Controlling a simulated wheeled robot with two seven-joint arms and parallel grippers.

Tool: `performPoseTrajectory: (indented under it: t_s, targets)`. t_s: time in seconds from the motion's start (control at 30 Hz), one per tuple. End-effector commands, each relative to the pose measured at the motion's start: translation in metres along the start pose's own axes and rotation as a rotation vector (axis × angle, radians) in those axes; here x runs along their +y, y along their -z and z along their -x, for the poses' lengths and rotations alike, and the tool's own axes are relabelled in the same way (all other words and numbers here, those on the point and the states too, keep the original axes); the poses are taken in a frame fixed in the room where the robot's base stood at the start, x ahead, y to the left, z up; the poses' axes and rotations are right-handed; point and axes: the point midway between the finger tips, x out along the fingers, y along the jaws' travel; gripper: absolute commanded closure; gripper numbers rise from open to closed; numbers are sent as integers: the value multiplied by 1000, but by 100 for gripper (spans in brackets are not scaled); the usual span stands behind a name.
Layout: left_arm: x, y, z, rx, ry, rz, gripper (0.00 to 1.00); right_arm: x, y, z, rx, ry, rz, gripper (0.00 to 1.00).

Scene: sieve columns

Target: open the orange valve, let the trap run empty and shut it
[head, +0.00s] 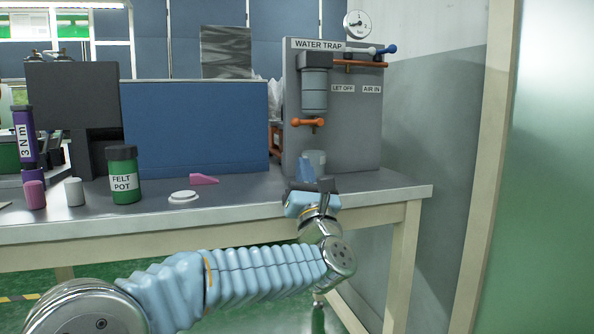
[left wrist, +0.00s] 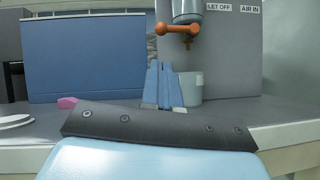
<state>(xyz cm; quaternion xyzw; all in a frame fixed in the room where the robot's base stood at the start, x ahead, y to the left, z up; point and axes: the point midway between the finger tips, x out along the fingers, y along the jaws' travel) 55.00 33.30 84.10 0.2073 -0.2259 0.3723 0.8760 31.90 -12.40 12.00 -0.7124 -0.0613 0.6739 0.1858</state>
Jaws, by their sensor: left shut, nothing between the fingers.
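The orange valve (head: 308,122) is a crosswise bar with round ends under the grey cylinder of the water trap (head: 314,92). It also shows at the top of the left wrist view (left wrist: 177,29), lying roughly level. A pale grey cup (head: 317,158) stands under the outlet; it also shows in the left wrist view (left wrist: 190,88), partly behind my fingers. My left gripper (head: 306,168) is shut and empty, in front of the cup and below the valve, apart from the valve. Its blue fingers are together in the left wrist view (left wrist: 163,68). My right gripper is out of view.
The grey panel (head: 355,120) also carries a blue-ended lever (head: 386,49), an orange-brown pipe (head: 360,64) and a gauge (head: 357,24). A green felt pot (head: 123,175), a white disc (head: 183,196) and a pink wedge (head: 203,179) are on the bench to the left.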

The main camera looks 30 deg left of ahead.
Motion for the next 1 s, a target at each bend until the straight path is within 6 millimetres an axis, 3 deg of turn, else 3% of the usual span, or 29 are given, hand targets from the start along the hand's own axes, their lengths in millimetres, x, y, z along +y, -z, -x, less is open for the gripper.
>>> performPoseTrajectory:
  t_s: [0.5,0.7,1.0]
  targets:
    - [1,-2,-84,3,-1,-1,100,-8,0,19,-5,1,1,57]
    - [0,-1,-95,2,0,-1,100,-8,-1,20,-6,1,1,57]
    - [0,0,-95,3,1,-1,100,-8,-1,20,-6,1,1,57]
